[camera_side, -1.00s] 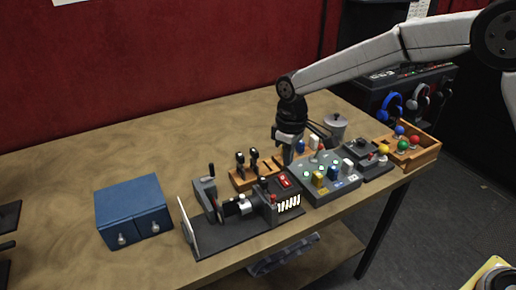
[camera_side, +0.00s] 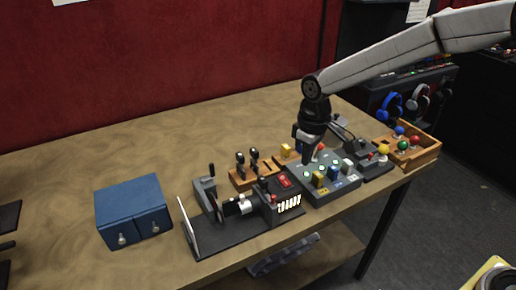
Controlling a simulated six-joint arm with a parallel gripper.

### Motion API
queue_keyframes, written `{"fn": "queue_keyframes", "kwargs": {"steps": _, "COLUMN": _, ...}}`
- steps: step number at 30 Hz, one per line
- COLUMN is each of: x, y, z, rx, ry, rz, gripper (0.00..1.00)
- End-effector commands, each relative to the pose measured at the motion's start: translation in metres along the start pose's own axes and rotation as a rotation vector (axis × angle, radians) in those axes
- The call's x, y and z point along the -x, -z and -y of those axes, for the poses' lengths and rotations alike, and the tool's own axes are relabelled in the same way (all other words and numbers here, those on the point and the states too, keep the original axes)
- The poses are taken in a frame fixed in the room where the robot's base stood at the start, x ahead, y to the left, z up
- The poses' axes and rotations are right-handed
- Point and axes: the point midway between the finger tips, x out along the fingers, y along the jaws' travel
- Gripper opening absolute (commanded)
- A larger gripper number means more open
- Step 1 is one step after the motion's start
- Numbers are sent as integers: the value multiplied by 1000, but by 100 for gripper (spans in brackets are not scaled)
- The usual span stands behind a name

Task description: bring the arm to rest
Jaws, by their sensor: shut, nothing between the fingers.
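My gripper (camera_side: 307,155) is shut and holds nothing. It points down over the back left part of the grey button panel (camera_side: 338,190), close to its coloured buttons. I cannot tell whether the fingertips touch the panel. My arm reaches in from the upper right.
Left of the panel stand a black machine (camera_side: 262,208) with a red switch and a wooden block with black levers (camera_side: 246,177). A blue drawer box (camera_side: 131,211) is at left. A joystick unit (camera_side: 366,158) and a wooden ball box (camera_side: 410,150) are at right. The table's back left is clear.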

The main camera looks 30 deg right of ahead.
Motion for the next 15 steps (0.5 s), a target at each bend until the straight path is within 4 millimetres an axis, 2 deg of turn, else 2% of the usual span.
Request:
{"fn": "queue_keyframes", "kwargs": {"steps": 6, "x": -2, "y": -50, "z": -17, "rx": -115, "ry": -13, "rz": -48, "gripper": 0}}
{"fn": "queue_keyframes", "kwargs": {"steps": 15, "x": -11, "y": -124, "z": -29, "rx": -270, "ry": -31, "rz": -115, "gripper": 0}}
